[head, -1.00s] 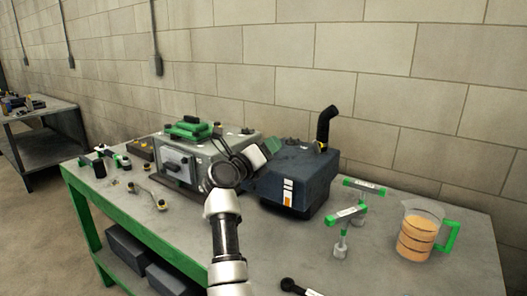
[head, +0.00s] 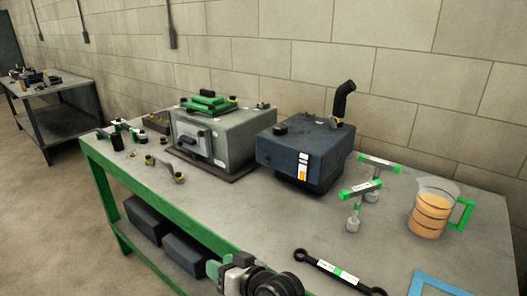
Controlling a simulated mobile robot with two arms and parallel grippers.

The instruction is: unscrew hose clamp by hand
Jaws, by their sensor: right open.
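A black hose (head: 343,100) stands up from the top of the dark blue box (head: 300,155) and bends at its upper end. A small yellow part at the hose's foot (head: 337,121) looks like the hose clamp; its screw is too small to make out. My right gripper (head: 221,268) is at the bottom edge of the head view, in front of the bench's front edge. It is open, with nothing seen between its fingers, and well apart from the hose. My left gripper is not in view.
A grey metal engine block (head: 225,138) with a green part on top stands left of the blue box. Two green-ended T-handle tools (head: 360,190), a jug of orange liquid (head: 430,210) and a black wrench (head: 338,272) are at right.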

